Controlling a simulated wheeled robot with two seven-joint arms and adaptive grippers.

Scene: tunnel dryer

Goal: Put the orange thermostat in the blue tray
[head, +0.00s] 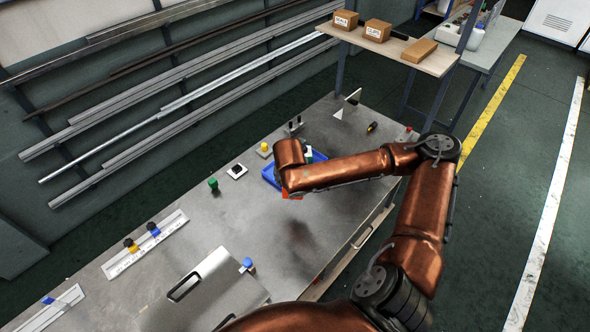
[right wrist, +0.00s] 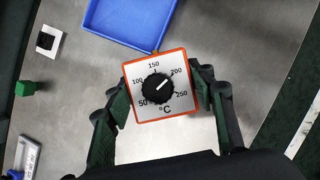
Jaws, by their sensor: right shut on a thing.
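The orange thermostat (right wrist: 160,87) is a square plate with an orange rim, a white face with °C numbers and a black knob. My right gripper (right wrist: 162,90) is shut on it, one finger on each side, in the right wrist view. In the head view only a bit of orange (head: 290,195) shows below my right wrist, and the fingers are hidden. The blue tray (right wrist: 108,27) lies on the bench just beyond the thermostat. In the head view the tray (head: 268,173) is partly hidden behind my right arm. My left gripper is not in view.
A green knob (head: 213,184), a black-knobbed white switch (head: 237,171) and a yellow button (head: 264,149) stand left of the tray on the metal bench (head: 215,225). A strip with yellow and blue parts (head: 145,245) and a grey panel with a handle (head: 215,287) lie nearer. A shelf with boxes (head: 378,31) stands at the back.

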